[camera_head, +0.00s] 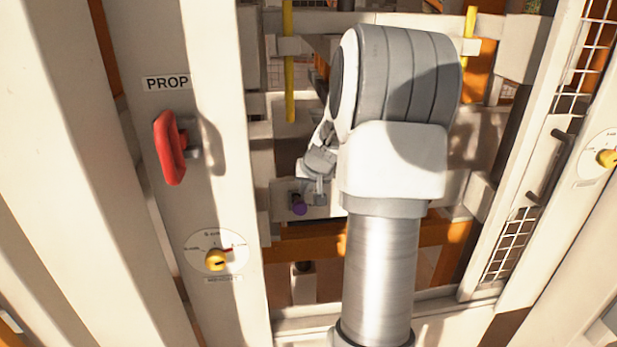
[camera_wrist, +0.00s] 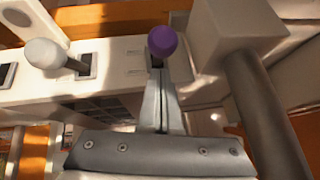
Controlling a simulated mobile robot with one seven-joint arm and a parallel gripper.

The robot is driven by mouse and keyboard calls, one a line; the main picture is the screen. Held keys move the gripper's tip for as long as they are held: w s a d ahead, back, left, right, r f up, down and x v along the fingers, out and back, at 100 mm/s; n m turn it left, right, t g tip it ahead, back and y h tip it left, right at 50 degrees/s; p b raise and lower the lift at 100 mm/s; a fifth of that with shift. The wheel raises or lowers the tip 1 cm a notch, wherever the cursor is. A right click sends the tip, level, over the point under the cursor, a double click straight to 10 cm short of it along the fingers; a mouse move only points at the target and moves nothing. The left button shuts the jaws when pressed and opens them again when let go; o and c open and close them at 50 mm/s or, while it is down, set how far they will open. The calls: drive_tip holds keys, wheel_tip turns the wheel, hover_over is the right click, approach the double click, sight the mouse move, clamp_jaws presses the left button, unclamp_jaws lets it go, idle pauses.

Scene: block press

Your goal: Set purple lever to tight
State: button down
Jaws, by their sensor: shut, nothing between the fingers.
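The purple lever (camera_wrist: 162,40) has a round purple knob and stands in a slot on a pale beam, at the top middle of the wrist view. It also shows small in the head view (camera_head: 299,208), left of my arm. My gripper (camera_wrist: 161,75) is shut and empty, its fingertips right at the knob's lower edge in the picture. I cannot tell whether they touch it. The lever's lower part is mostly hidden behind the fingertips. In the head view my gripper (camera_head: 318,190) is small, just right of the purple knob. No tight label is readable.
A white-knobbed lever (camera_wrist: 45,54) stands left of the purple one on the same beam. A thick grey bar (camera_wrist: 262,110) with a pale block is close on the right. The head view shows a red handle (camera_head: 169,147), a yellow dial knob (camera_head: 215,261) and a mesh door at right.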

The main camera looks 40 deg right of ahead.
sight(298, 203)
drive_tip(key=shift+a+f, duration=0.2)
drive_tip(key=shift+f, duration=0.6)
drive_tip(key=shift+f+b, duration=0.3)
drive_tip(key=shift+b, duration=0.3)
